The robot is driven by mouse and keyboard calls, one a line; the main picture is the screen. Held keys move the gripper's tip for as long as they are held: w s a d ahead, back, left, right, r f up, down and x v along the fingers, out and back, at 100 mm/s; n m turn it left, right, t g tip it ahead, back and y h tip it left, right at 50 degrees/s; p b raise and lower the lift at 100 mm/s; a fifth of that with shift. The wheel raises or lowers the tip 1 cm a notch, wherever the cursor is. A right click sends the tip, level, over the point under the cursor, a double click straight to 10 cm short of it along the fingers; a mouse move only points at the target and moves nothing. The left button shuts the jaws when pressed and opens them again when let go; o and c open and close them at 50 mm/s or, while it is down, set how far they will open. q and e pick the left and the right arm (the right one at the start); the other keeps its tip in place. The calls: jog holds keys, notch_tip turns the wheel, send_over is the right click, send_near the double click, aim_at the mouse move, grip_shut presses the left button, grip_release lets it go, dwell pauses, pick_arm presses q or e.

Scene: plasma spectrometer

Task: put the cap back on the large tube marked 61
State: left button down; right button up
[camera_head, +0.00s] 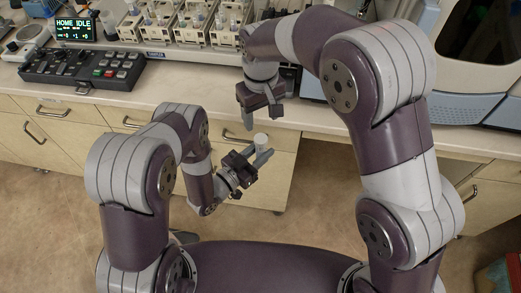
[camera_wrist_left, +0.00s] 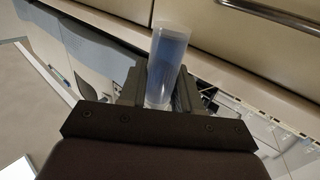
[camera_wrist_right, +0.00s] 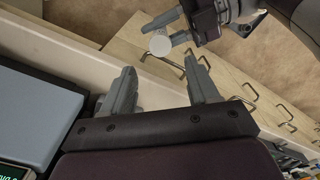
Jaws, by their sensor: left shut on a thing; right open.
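My left gripper (camera_head: 256,158) is shut on a pale translucent tube (camera_head: 261,141), held in front of the bench's front edge. In the left wrist view the tube (camera_wrist_left: 168,60) stands up between the fingers and looks bluish inside. In the right wrist view its end shows as a whitish disc (camera_wrist_right: 160,45); I cannot tell whether this is a cap or an open mouth. No number is readable. My right gripper (camera_head: 262,118) is open and empty, above the tube and pointing down. I cannot make out a separate cap for certain.
Racks (camera_head: 205,28) of small vessels stand along the bench back. A dark control panel (camera_head: 80,68) and a green-lettered display (camera_head: 76,28) are at left. A large grey instrument (camera_head: 465,108) is at right. Bench top (camera_head: 185,88) is clear in front of the racks.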

aim_at(261, 138)
jog(key=shift+n, duration=0.7)
jog(key=shift+f, duration=4)
grip_shut()
jog(key=shift+o, duration=0.4)
grip_release()
jog(key=shift+r, duration=0.1)
